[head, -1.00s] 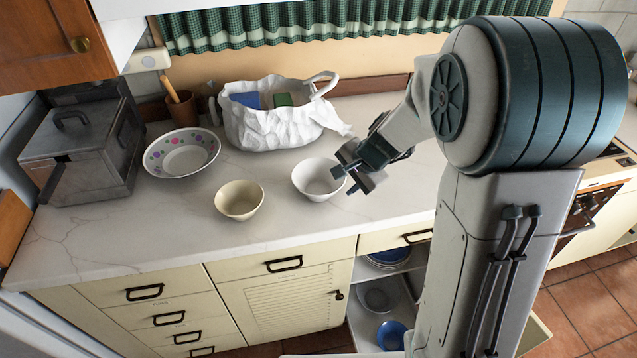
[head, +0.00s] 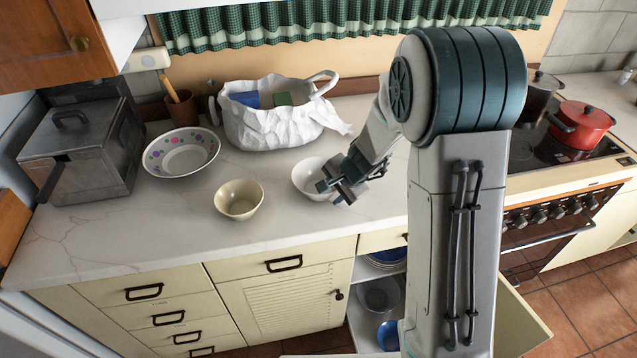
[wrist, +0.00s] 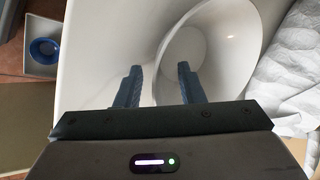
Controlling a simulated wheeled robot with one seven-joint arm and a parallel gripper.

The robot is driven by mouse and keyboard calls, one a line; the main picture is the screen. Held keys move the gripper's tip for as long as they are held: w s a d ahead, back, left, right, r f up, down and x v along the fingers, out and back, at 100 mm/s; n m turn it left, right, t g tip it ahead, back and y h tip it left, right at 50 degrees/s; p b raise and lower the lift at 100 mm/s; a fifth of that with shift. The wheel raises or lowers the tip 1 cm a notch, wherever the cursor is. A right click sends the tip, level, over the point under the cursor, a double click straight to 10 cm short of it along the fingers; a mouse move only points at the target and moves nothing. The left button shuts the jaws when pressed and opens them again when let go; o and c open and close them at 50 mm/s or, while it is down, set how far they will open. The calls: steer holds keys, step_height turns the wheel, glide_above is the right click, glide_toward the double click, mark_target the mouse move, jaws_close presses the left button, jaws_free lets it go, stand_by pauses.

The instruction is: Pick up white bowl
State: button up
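The white bowl (head: 309,178) stands upright on the marble counter (head: 110,230), right of a cream bowl (head: 239,200). My gripper (head: 328,193) is at the right front side of the white bowl and hides part of it in the head view. In the wrist view my gripper (wrist: 160,88) is open, its two dark fingers apart with nothing held between them. The white bowl (wrist: 235,45) fills the upper right there; the right finger overlaps its rim in the picture. Whether a finger touches the bowl I cannot tell.
A floral bowl (head: 181,153) and a metal box (head: 80,150) stand to the left. A crumpled white bag (head: 270,125) is behind. A red pot (head: 580,125) is on the stove at right. Below, an open cupboard holds a blue bowl (head: 389,335).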

jaws_close()
